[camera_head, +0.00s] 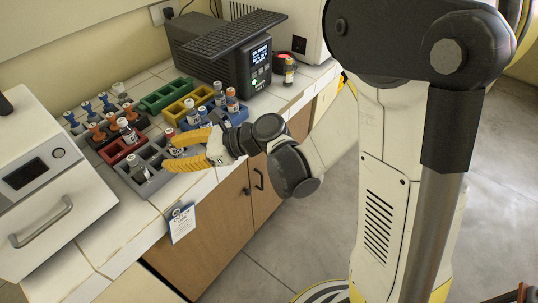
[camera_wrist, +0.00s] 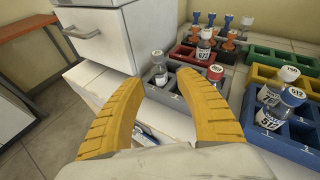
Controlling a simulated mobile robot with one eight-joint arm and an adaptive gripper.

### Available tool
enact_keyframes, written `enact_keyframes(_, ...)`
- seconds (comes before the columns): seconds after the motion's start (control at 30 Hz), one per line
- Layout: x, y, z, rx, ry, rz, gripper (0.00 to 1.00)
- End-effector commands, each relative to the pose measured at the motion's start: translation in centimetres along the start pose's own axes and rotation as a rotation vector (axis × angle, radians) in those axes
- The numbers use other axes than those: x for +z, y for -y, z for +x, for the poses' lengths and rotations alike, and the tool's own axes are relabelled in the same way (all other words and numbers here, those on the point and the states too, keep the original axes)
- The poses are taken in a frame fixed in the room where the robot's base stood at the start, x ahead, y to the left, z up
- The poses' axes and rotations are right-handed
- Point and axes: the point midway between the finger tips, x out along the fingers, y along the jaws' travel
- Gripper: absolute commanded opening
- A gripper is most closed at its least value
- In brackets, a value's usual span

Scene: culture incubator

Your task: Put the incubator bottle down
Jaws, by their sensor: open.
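My gripper (camera_head: 172,151) is open over the grey rack (camera_head: 158,152) at the front of the counter, with its yellow fingers spread and nothing held between them. A grey-capped bottle (camera_head: 138,168) stands in the grey rack's near-left end; in the wrist view the bottle (camera_wrist: 159,70) shows beyond the gap between the fingertips, apart from them. A red-capped bottle (camera_head: 172,146) stands close to the upper finger; in the wrist view this bottle (camera_wrist: 215,74) is partly hidden behind the right finger. Which bottle is the incubator bottle, I cannot tell.
A white device with a handle (camera_head: 45,190) stands left of the racks. Red (camera_head: 121,146), green (camera_head: 165,95), yellow (camera_head: 188,104) and blue (camera_head: 238,112) racks crowd the counter, several with bottles. A black device (camera_head: 222,50) stands behind. A lone bottle (camera_head: 289,72) stands near the edge.

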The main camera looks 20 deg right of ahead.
Motion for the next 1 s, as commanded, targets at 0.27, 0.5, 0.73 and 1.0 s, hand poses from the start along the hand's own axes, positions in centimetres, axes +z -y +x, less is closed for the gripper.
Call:
enact_keyframes(0.27,-1.1,-0.6,-8.0,0.026,-0.402,-0.779,0.41)
enact_keyframes(0.5,-3.2,-2.3,-18.5,0.303,-0.791,-1.516,0.41)
enact_keyframes(0.73,-4.7,-3.7,-25.6,0.633,-1.006,-1.935,0.41)
enact_keyframes(1.0,-4.9,-3.9,-27.3,0.735,-1.049,-2.029,0.41)
